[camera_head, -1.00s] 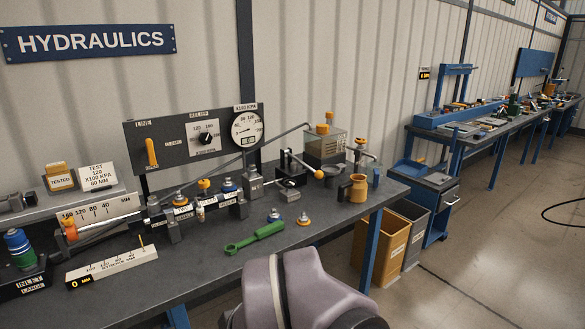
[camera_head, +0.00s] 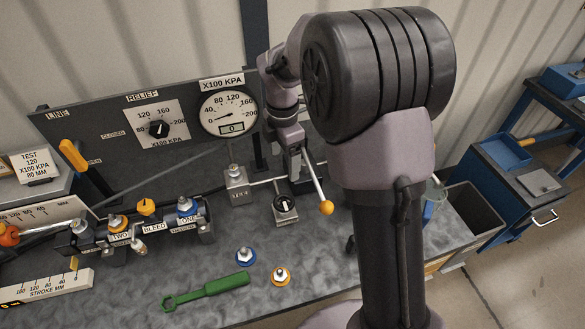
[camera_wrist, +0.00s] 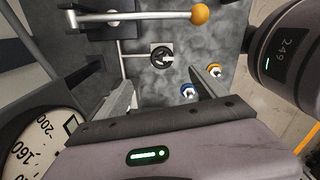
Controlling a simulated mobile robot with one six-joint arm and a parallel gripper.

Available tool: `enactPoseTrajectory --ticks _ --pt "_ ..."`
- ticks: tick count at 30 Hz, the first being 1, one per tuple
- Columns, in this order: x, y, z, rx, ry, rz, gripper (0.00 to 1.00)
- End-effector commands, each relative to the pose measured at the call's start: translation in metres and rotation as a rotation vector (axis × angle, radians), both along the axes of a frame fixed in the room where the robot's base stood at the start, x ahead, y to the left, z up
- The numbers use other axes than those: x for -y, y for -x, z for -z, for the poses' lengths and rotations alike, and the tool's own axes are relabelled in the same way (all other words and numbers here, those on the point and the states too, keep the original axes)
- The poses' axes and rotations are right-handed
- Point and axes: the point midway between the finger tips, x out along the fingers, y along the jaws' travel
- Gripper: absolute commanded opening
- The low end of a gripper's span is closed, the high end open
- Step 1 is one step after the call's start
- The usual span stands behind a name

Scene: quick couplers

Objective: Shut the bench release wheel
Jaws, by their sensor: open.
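The release wheel (camera_head: 284,203) is a small black round knob with a pale mark, on a small grey block on the bench. It also shows in the wrist view (camera_wrist: 161,54), above and between my finger tips. My gripper (camera_head: 294,165) is above the wheel in the head view, pointing down at the bench. In the wrist view its two fingers (camera_wrist: 163,82) are spread apart with nothing between them. The fingers appear apart from the wheel.
A lever with an orange knob (camera_head: 327,207) stands just right of the wheel. The gauge (camera_head: 228,111) and its panel are behind. A green wrench (camera_head: 206,291), a blue-ringed coupler (camera_head: 245,257) and an orange-ringed coupler (camera_head: 281,276) lie on the bench in front.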

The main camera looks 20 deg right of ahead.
Motion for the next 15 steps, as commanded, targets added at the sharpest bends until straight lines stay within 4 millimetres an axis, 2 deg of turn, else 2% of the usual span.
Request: enactPoseTrajectory --ticks 1,9,15 --pt "0.000 0.001 0.016 -0.003 0.000 0.001 0.81" --pt "0.000 0.002 0.100 -0.003 0.000 0.003 0.81" --pt "0.000 0.001 0.146 -0.002 -0.001 0.005 0.81"
